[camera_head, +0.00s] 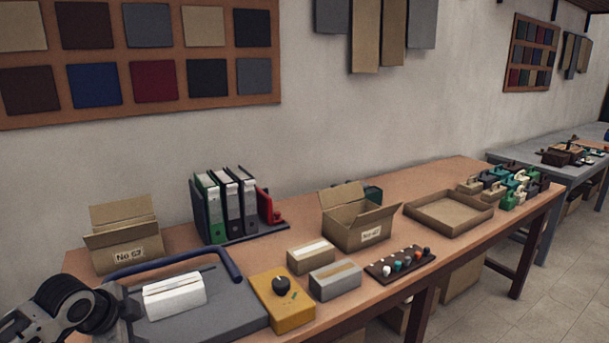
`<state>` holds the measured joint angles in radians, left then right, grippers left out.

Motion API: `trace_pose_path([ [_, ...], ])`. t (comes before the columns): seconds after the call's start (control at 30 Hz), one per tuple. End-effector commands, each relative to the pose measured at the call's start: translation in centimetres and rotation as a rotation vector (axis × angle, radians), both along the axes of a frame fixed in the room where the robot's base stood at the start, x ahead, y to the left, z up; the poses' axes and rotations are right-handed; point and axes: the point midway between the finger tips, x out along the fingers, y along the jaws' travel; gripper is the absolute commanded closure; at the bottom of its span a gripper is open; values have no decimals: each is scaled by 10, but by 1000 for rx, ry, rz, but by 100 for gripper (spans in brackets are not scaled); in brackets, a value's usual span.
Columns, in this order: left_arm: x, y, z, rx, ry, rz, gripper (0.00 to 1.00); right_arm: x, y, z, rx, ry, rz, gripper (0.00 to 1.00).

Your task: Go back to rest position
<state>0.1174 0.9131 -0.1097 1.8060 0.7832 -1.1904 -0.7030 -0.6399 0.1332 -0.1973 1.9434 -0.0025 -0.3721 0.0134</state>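My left arm comes in at the bottom left corner, ending in a dark grey gripper (124,310) cut off by the lower edge. It is beside a white box (175,295) on a grey flat device (218,308) with a blue bar handle (190,258). Whether its fingers touch the box or are open or shut is not clear. My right gripper is not in view.
On the wooden table (290,240) are a yellow box with a black knob (283,310), two small cartons (311,256), open boxes (125,252) (358,222), binders (228,207), a knob strip (400,263) and a shallow tray (415,211). A second table (545,180) stands at right.

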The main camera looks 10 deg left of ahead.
Motion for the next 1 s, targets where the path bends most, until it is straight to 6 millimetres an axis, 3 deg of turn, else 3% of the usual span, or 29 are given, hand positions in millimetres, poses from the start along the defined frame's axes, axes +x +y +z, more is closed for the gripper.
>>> trace_pose_path([
  [0.03,-15,-25,-21,-30,33,3,55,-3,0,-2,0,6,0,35],
  [0.13,-53,-74,-56,-91,96,45,55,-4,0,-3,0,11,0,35],
  [0.3,-121,-142,-84,-196,171,197,55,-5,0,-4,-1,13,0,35],
  [0.5,-184,-183,-83,-296,222,431,55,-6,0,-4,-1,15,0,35],
  [0.73,-240,-199,-65,-377,258,733,55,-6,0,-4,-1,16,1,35],
  [0.8,-230,-202,-87,-400,218,713,55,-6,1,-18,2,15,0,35],
  [1.0,-206,-219,-127,-501,102,642,55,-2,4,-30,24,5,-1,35],
])
